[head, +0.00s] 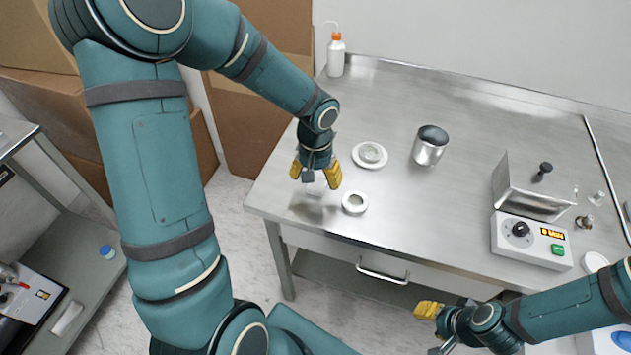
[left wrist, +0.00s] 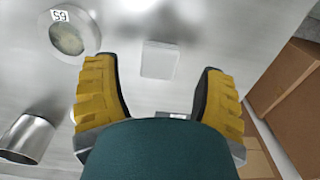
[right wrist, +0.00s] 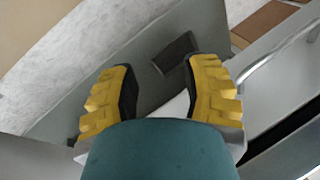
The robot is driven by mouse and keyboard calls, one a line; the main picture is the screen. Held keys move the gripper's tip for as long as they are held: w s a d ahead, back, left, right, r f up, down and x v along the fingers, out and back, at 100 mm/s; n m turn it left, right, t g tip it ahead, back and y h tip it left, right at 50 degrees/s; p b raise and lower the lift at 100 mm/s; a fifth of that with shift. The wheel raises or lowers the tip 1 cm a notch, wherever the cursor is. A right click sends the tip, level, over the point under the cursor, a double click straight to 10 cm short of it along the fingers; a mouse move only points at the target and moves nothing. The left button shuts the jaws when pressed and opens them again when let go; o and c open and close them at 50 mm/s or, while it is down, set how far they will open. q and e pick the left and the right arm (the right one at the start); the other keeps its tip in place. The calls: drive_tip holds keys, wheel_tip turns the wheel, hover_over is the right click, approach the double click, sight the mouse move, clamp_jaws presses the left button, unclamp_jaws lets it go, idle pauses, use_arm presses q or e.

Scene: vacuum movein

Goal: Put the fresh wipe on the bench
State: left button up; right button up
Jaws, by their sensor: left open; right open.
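A small white square (left wrist: 160,60), which looks like the wipe, lies flat on the steel bench (head: 400,110) in the left wrist view. It shows just beyond and between the fingertips of my left gripper (left wrist: 161,78), which is open with nothing between its fingers. In the head view my left gripper (head: 314,176) hangs over the bench's front left part; a faint pale patch (head: 316,189) shows below it. My right gripper (head: 428,310) is open in front of the bench, below its top; it also shows in the right wrist view (right wrist: 160,68).
A round dish (head: 370,155), a small ring-shaped dish (head: 355,202) and a metal cup (head: 430,146) stand right of my left gripper. A hotplate-like device (head: 531,240) stands farther right. A wash bottle (head: 335,56) stands at the back left corner. Cardboard boxes (head: 243,120) stand left of the bench.

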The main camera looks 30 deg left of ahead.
sight(316, 187)
use_arm(q)
wheel_tip(316, 187, up, 8)
drive_tip(key=p, duration=0.1)
drive_tip(key=shift+r+p, duration=0.25)
drive_tip(key=shift+p, duration=0.05)
use_arm(e)
drive_tip(key=shift+r, duration=0.95)
